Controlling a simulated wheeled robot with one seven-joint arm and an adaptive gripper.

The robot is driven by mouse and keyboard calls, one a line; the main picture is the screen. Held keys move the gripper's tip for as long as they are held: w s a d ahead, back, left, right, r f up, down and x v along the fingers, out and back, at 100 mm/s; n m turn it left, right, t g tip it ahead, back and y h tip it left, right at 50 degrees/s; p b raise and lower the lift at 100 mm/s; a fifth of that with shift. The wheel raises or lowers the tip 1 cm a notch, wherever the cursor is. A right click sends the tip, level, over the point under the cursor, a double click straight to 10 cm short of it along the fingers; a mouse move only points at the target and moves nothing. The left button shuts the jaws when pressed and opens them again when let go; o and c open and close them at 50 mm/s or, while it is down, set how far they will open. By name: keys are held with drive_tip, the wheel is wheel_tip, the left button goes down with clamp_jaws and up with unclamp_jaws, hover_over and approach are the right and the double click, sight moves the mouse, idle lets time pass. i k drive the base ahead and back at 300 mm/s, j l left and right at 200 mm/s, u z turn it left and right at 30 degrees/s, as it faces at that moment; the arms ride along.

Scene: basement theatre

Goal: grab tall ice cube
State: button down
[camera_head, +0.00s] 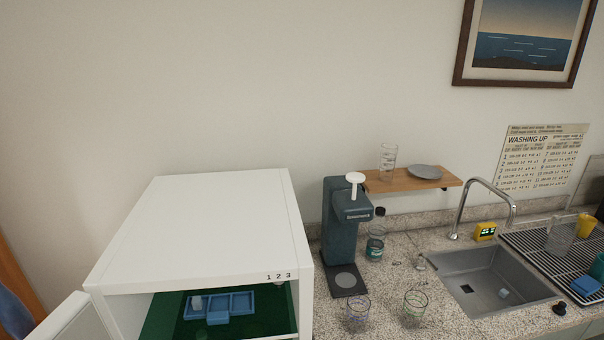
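A blue tray (241,301) with compartments sits on the green floor of the open white cabinet (205,220). A small pale upright block (197,303) stands in the tray's left part and rises above the rim; it may be the tall ice cube, but it is too small to be sure. A blue piece (217,314) juts out at the tray's front. The cabinet's top hides the deeper inside. My gripper is not in view.
The cabinet door (68,322) stands open at the left. Right of the cabinet are a dark dispenser (341,235), several glasses, including a front one (415,306), and a sink (490,281). A wooden shelf (405,183) is on the wall.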

sight(198, 303)
drive_tip(key=u, duration=1.4)
drive_tip(key=i+l+z, duration=0.3)
drive_tip(key=i+l, duration=0.05)
